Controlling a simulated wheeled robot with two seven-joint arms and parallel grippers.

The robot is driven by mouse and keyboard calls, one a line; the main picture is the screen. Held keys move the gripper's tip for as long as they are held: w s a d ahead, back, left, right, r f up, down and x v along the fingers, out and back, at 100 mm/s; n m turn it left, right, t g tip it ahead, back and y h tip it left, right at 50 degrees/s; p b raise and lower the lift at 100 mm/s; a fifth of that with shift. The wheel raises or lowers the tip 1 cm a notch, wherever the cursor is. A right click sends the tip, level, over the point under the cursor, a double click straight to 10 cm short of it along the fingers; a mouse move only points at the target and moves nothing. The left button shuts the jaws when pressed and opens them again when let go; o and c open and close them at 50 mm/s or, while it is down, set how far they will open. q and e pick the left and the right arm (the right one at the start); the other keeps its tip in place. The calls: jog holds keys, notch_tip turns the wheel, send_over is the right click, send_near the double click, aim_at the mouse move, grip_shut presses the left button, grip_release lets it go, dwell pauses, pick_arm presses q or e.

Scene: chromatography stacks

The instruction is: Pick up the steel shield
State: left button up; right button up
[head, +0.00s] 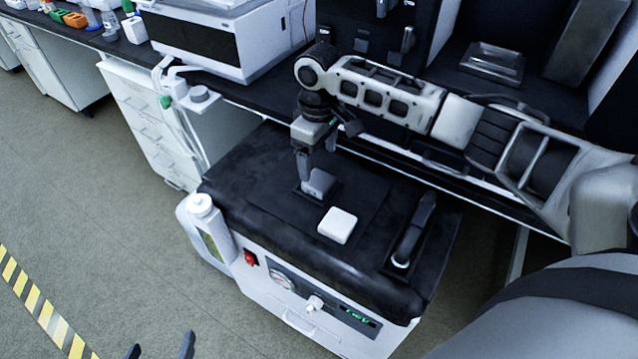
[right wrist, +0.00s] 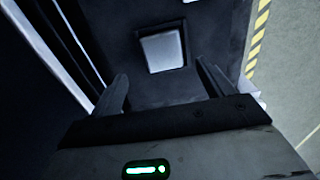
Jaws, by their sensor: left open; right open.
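A small grey metallic block, which looks like the steel shield (head: 319,184), sits in a dark recess on the black top of a white cabinet. It also shows in the right wrist view (right wrist: 163,50) as a pale square, upper middle. My right gripper (head: 317,167) points down just above it, open and empty, and partly covers it in the head view. In the right wrist view the fingers (right wrist: 163,78) stand apart on either side below the square; contact is not visible. My left gripper (head: 160,349) is open at the bottom edge, only its tips showing.
A white block (head: 338,225) lies on the cabinet top (head: 262,190) in front of the shield. A dark handled tool (head: 415,230) lies in a slot at right. A white bottle (head: 205,222) hangs on the left side. The bench with instruments stands close behind.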

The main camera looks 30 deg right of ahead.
aim_at(321, 180)
jog(key=f, duration=0.2)
jog(key=s+f, duration=0.1)
jog(key=f, duration=0.2)
jog(key=shift+s, duration=0.1)
jog(key=shift+f, duration=0.35)
jog(key=shift+r, duration=0.1)
jog(key=c, duration=1.2)
